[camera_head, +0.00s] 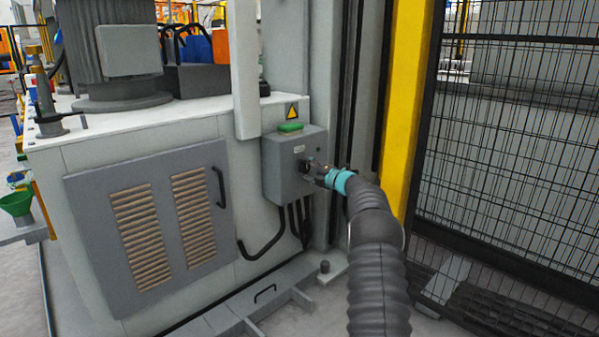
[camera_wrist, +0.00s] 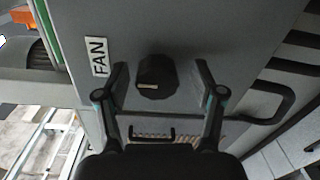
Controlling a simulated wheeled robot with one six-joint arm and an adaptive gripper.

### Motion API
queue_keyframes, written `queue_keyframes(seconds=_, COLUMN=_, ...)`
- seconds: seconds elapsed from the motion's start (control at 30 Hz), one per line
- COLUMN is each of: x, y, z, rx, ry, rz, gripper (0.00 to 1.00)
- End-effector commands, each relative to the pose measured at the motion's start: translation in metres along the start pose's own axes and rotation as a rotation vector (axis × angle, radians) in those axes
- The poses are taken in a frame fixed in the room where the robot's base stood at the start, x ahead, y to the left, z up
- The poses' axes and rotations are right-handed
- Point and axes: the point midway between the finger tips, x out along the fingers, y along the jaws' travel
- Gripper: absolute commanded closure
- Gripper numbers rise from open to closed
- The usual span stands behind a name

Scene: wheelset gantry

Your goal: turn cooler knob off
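The cooler knob (camera_wrist: 157,77) is a dark round knob with a pale index mark, on the face of a grey control box. A white label (camera_wrist: 98,57) reading FAN is beside it in the wrist view. My gripper (camera_wrist: 161,66) is open, with one finger on each side of the knob and a visible gap on both sides. In the head view, the grey box (camera_head: 283,167) is mounted at the corner of the machine cabinet. My gripper (camera_head: 312,170) is at its front face there and mostly hides the knob.
The cabinet has a louvred door (camera_head: 151,225) with a black handle (camera_head: 219,187). Black cables (camera_head: 293,222) hang below the box. A yellow post (camera_head: 407,95) and mesh fence (camera_head: 520,130) stand close to the right of my arm. A low metal frame lies on the floor.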

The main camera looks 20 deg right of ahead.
Motion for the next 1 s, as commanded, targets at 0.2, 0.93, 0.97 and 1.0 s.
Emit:
queue_keyframes(seconds=0.2, x=0.001, y=0.002, z=-0.001, rx=-0.001, ry=0.001, rz=0.002, gripper=0.32)
queue_keyframes(seconds=0.93, x=-0.104, y=0.002, z=-0.001, rx=0.000, ry=-0.001, rz=0.001, gripper=0.32)
queue_keyframes(seconds=0.97, x=-0.107, y=0.001, z=-0.001, rx=0.000, ry=-0.001, rz=0.001, gripper=0.32)
queue_keyframes(seconds=1.0, x=-0.111, y=0.002, z=-0.001, rx=-0.001, ry=-0.001, rz=0.001, gripper=0.32)
